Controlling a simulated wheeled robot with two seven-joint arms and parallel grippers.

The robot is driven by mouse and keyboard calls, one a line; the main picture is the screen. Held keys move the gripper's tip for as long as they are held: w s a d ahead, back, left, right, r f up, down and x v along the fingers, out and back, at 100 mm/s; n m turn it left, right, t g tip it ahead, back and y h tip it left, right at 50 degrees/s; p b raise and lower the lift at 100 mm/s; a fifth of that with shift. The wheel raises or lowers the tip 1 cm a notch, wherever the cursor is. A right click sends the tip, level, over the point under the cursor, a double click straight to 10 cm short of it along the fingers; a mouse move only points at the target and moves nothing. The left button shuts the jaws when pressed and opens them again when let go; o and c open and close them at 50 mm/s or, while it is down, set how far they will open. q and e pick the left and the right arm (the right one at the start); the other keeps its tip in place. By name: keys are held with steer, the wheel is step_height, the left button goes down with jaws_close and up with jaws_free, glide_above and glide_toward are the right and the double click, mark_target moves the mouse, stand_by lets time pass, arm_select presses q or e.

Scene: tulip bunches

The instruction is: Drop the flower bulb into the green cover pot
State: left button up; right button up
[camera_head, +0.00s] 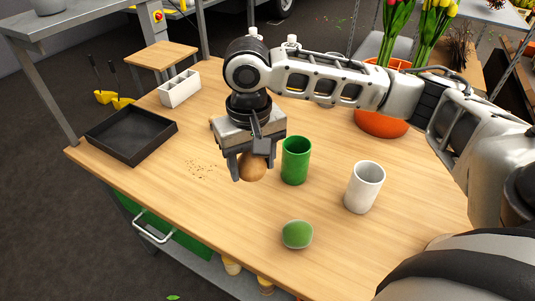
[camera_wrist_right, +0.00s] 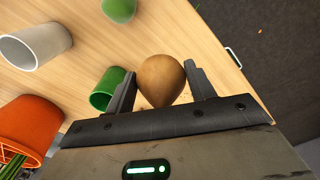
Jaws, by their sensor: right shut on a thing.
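The flower bulb (camera_head: 252,166) is brown and round. My right gripper (camera_head: 250,168) is shut on it and holds it left of the green pot in the head view. In the right wrist view the bulb (camera_wrist_right: 161,80) sits between both fingers (camera_wrist_right: 163,88). The green cover pot (camera_head: 296,160) stands upright on the table, close to the right of the gripper. It also shows in the right wrist view (camera_wrist_right: 107,90), partly hidden behind a finger. My left gripper is not in view.
A white pot (camera_head: 364,187) stands right of the green pot, and a green round object (camera_head: 297,234) lies nearer the front. A black tray (camera_head: 131,134) and a white divided holder (camera_head: 180,88) are at the left. An orange pot (camera_head: 382,123) holds tulips behind my arm.

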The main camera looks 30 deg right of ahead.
steer(key=w+d+r+m+p, duration=0.1)
steer(key=w+d+m, duration=0.2)
steer(key=d+m, duration=0.5)
steer(key=w+d+r+m+p, duration=0.1)
steer(key=w+d+r+m, duration=0.15)
steer(key=d+m, duration=0.6)
step_height(320, 180, down, 6)
steer(key=d+n, duration=0.1)
steer(key=shift+w+n, duration=0.2)
steer(key=shift+n, duration=0.15)
steer(key=shift+f, duration=0.1)
steer(key=o, duration=1.1)
step_height(320, 180, up, 16)
